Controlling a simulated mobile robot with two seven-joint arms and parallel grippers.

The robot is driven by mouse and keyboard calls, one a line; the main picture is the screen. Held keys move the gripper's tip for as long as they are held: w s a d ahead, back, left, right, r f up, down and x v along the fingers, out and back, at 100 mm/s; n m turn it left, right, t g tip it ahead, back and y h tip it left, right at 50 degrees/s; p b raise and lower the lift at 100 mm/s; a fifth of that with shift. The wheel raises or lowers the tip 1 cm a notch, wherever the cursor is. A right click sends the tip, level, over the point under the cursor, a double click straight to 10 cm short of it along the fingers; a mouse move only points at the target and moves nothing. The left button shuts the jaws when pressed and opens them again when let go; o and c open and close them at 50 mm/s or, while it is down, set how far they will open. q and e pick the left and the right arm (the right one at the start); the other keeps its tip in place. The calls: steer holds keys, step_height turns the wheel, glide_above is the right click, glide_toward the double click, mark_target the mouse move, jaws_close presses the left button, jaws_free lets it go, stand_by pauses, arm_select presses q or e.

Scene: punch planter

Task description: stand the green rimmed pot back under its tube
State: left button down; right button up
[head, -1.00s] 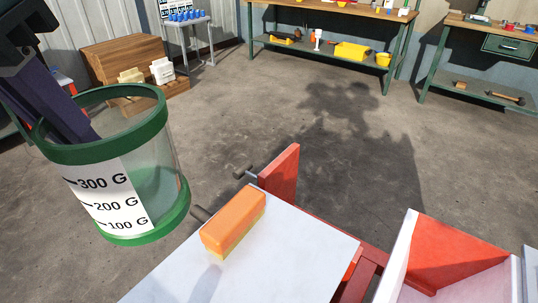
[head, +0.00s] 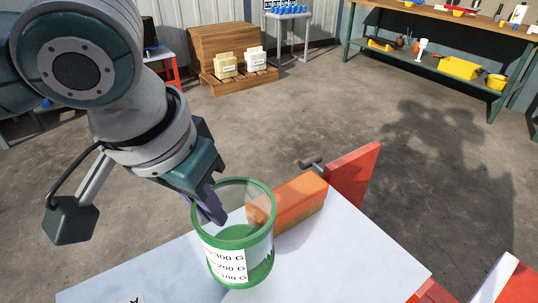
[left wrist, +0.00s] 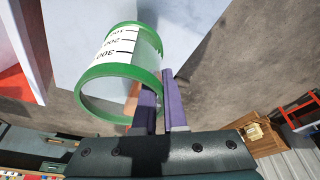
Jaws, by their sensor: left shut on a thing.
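The green rimmed pot (head: 240,236) is a clear cylinder with green rims and a white 100–300 G scale label. My left gripper (head: 213,207) is shut on its wall at the upper rim, one purple finger inside. The pot appears nearly upright over the white tabletop; I cannot tell whether its base touches. In the left wrist view, the pot (left wrist: 122,62) shows beside the fingers of my left gripper (left wrist: 162,92), its open mouth toward the camera. The tube is not visible. My right gripper is not in view.
An orange block (head: 299,212) lies on the white tabletop (head: 340,255) just right of the pot. A red upright panel (head: 352,175) stands at the table's far edge. A wooden crate (head: 232,60) and workbenches stand far back. The tabletop's right part is clear.

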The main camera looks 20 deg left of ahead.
mark_target(210, 226)
arm_select(q)
steer(key=shift+f+b, duration=0.5)
steer(key=shift+f, duration=1.6)
steer(key=shift+f, duration=0.15)
steer(key=c, duration=1)
jaws_free()
